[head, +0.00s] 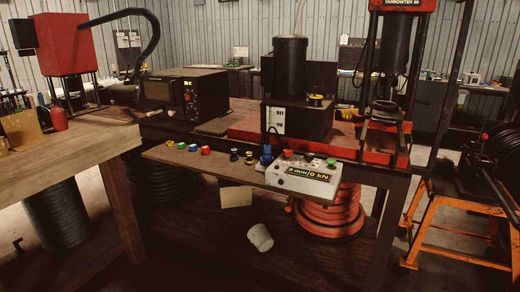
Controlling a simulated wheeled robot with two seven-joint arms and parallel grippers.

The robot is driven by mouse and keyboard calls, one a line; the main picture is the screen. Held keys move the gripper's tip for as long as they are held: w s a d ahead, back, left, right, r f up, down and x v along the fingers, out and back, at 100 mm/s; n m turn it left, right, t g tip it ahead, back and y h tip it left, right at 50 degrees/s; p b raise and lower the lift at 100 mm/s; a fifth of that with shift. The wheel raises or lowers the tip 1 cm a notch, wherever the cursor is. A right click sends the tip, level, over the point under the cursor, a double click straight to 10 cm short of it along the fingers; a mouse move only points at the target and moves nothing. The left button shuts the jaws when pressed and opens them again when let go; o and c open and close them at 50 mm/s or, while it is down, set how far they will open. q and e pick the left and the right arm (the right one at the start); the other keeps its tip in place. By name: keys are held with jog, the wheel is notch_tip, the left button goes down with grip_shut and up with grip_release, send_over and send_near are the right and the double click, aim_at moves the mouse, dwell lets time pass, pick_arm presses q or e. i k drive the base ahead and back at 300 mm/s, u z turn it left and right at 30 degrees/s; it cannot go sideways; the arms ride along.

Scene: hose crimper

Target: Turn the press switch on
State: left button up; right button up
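The red press (396,90) stands at the back right, with "YARROWTEK 60" on its top beam. A pale control box (285,181) hangs at the front edge of the red bench. Neither gripper is in view.
A wooden table (65,160) fills the left. A narrow shelf (198,163) holds several small coloured pieces. Below are a red coil (328,212) and a tipped white cup (260,237). An orange stand (455,225) is at right. Space before the control box looks clear.

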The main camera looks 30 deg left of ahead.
aim_at(287, 153)
jog(key=u, duration=2.2)
jog(key=i, duration=1.85)
jog(key=z, duration=1.7)
